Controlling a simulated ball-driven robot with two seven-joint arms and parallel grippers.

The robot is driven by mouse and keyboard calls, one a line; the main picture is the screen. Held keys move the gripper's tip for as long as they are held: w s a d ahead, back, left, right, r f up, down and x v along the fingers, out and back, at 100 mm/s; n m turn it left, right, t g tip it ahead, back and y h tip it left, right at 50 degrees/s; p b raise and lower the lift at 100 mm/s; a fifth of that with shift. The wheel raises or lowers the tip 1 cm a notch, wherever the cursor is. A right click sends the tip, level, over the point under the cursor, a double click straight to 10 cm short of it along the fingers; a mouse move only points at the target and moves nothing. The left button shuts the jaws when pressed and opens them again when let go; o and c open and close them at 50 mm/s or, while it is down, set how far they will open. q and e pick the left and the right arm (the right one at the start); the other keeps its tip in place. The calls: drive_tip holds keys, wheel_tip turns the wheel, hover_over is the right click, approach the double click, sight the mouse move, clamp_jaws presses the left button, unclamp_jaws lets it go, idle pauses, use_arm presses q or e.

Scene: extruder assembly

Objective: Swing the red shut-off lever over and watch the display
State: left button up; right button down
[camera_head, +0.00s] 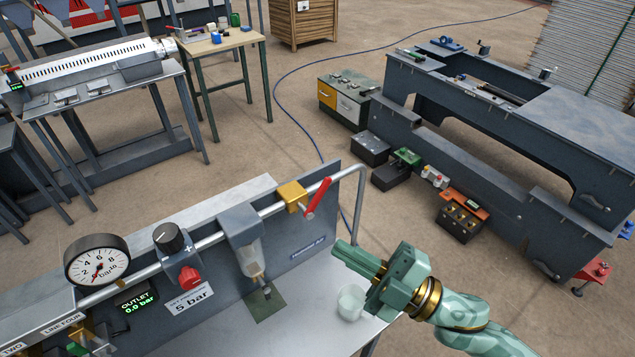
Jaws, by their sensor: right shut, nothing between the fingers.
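The red shut-off lever (319,196) sits on a brass valve block (291,195) on the pipe, at the right part of the panel. It points up and right, at an angle to the pipe. The display (137,302) at the lower left shows "OUTLET 0.0 bar" in green. My right gripper (338,249) is shut and empty, below and to the right of the lever, apart from it. Its fingers point left over the bench, near the panel. My left gripper is not in view.
A round gauge (97,259), a black knob (168,238) above a red part and a clear-bowled filter (246,246) line the pipe. A translucent cup (351,302) stands on the bench close to my right gripper. The pipe (361,195) bends down at the panel's right end.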

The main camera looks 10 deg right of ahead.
sight(317, 198)
drive_tip(key=w+a+r+m+t+h+p, duration=0.2)
drive_tip(key=w+a+m+h, duration=0.15)
drive_tip(key=w, duration=0.85)
drive_tip(key=d+f, duration=0.1)
drive_tip(key=w+d+f+n, duration=0.1)
drive_tip(key=shift+d+f+b, duration=0.2)
drive_tip(key=shift+d+b, duration=0.15)
drive_tip(key=shift+b, duration=0.05)
